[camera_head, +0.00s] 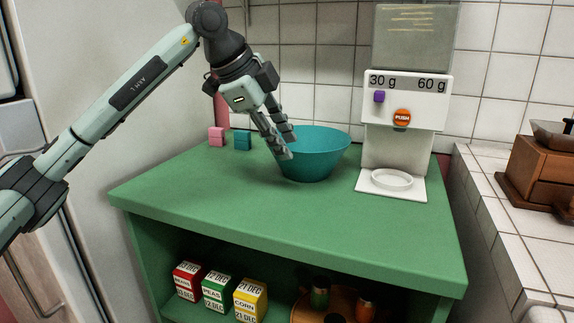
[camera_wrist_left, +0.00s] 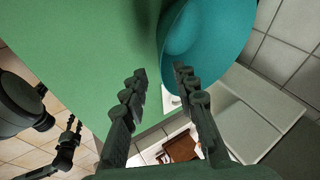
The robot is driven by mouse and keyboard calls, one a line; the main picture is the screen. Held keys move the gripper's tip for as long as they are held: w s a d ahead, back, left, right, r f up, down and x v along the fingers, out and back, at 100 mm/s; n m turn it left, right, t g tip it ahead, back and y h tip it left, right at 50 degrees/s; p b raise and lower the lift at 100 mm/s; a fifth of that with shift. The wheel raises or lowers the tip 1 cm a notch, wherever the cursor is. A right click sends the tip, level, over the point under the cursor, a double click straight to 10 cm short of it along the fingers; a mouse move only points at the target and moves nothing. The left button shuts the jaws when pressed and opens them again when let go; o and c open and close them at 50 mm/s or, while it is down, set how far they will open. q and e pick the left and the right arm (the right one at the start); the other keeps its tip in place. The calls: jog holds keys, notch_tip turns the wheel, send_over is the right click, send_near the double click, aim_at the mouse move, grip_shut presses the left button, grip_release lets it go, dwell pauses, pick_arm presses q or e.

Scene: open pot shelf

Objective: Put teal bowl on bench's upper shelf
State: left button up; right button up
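The teal bowl (camera_head: 318,158) stands upright on the green bench top (camera_head: 200,195), left of the white dispenser. My left gripper (camera_head: 287,148) is at the bowl's left side, with its fingers pointing down over the rim. In the left wrist view its two fingers (camera_wrist_left: 160,76) are apart, and the bowl (camera_wrist_left: 212,45) shows beside and behind them. I cannot tell whether a finger touches it. Below the top is an open shelf (camera_head: 190,310) holding boxes. A dark gripper, seemingly my right one (camera_wrist_left: 66,148), shows at the left wrist view's lower left; its opening is unclear.
The white dispenser (camera_head: 405,120) stands close to the bowl's right. A pink block (camera_head: 216,136) and a teal block (camera_head: 242,140) are behind on the left. Red, green and yellow boxes (camera_head: 251,300) and a round wooden tray with jars (camera_head: 306,306) occupy the shelf below. The bench top's front is clear.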

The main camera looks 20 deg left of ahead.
aim_at(313, 179)
pick_arm(q)
jog(key=shift+n, duration=0.4)
jog(key=x, duration=0.8)
jog(key=shift+d+r, duration=0.1)
jog(key=shift+d, duration=0.3)
grip_shut()
jog(key=shift+r, duration=0.1)
